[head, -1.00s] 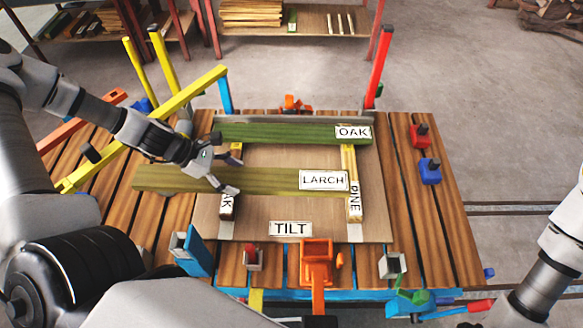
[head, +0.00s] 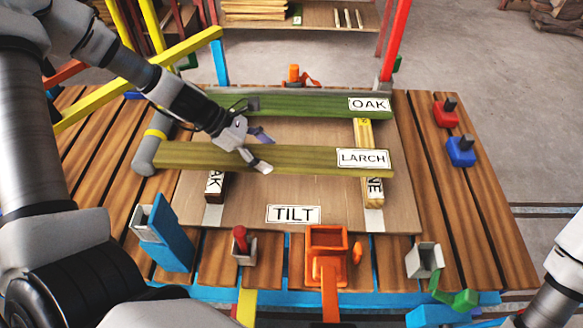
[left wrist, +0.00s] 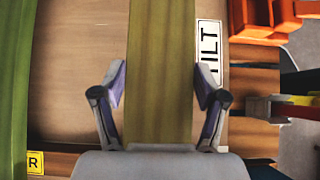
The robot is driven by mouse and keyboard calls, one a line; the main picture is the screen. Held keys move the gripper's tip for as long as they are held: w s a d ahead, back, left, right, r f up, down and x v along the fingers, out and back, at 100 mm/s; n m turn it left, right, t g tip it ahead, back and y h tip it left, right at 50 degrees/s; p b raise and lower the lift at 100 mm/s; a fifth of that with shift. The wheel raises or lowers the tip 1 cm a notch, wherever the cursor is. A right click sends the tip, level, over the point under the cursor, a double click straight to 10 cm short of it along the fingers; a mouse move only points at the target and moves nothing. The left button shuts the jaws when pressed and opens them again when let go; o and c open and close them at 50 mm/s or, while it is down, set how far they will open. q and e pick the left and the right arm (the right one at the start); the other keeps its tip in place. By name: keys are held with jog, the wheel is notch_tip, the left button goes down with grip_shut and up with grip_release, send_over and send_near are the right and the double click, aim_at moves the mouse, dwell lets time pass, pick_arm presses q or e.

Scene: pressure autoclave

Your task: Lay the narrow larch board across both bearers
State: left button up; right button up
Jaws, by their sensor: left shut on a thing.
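The narrow larch board (head: 300,160), olive-brown with a LARCH label, spans from left to right over the dark left bearer (head: 214,187) and the pale pine right bearer (head: 364,134). Its right end reaches past the pine bearer. I cannot tell whether it touches the bearers or hovers just above. My left gripper (head: 262,152) is shut on the board, left of its middle. In the left wrist view the fingers (left wrist: 160,85) stand at either side of the board (left wrist: 160,50). My right gripper is out of view.
A green board labelled OAK (head: 300,104) lies parallel behind the larch. A TILT label (head: 293,214) is on the wooden panel (head: 330,213) in front. An orange holder (head: 327,250), a blue bracket (head: 165,240) and a red-handled piece (head: 241,243) stand along the front edge.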

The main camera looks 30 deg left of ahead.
aim_at(291, 153)
pick_arm(q)
jog(key=w+d, duration=0.1)
jog(key=w+d+b, duration=0.1)
jog(key=w, duration=0.1)
jog(key=w+d+b, duration=0.1)
jog(key=w, duration=0.1)
jog(key=shift+w+d+f, duration=0.15)
jog(key=shift+d+f, duration=0.05)
jog(key=shift+f, duration=0.15)
jog(key=f, duration=0.1)
jog(key=f+b, duration=0.1)
jog(key=shift+w+d+f, duration=0.2)
jog(key=shift+w+f, duration=0.05)
jog(key=shift+f, duration=0.1)
jog(key=shift+w+f, duration=0.1)
jog(key=shift+f, duration=0.25)
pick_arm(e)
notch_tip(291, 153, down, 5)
pick_arm(q)
jog(key=shift+f+b, duration=0.1)
jog(key=shift+b, duration=0.2)
jog(key=o, duration=1.7)
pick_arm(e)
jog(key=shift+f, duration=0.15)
